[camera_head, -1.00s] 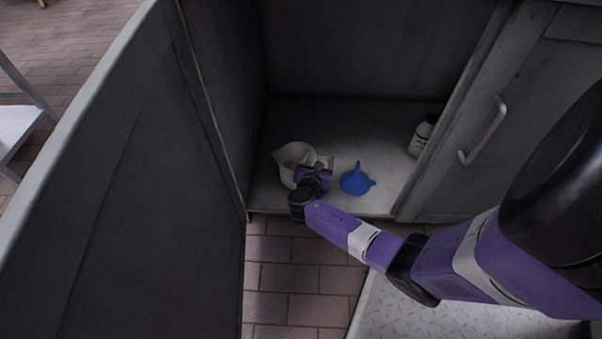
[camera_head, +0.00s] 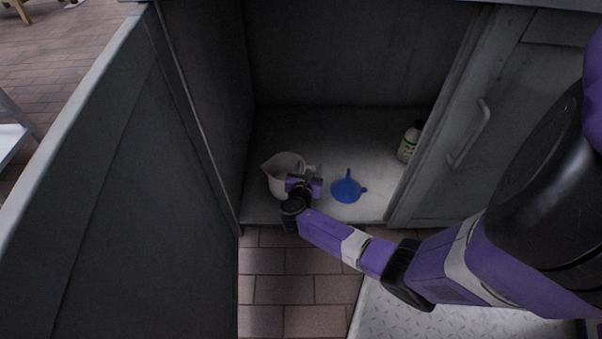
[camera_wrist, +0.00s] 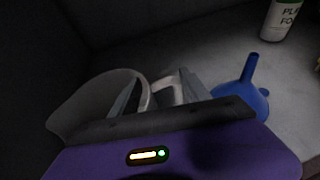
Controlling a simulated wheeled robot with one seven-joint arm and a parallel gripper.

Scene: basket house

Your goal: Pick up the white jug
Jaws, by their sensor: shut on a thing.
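The white jug (camera_head: 283,168) is inside the open cabinet near its left side, upright with its spout to the left. It also shows in the wrist view (camera_wrist: 92,104), partly hidden by my gripper. My gripper (camera_head: 309,176) is at the jug's right side, where its handle (camera_wrist: 178,90) is. In the wrist view the fingers (camera_wrist: 155,95) are at the handle and shut on it. Whether the jug's base touches the cabinet floor cannot be told, since my gripper and wrist hide part of it.
A blue funnel (camera_head: 348,188) lies just right of my gripper on the cabinet floor (camera_head: 300,125). A white bottle (camera_head: 408,145) with a dark cap stands by the right wall. An open door (camera_head: 95,190) is at the left and a closed door (camera_head: 465,150) at the right.

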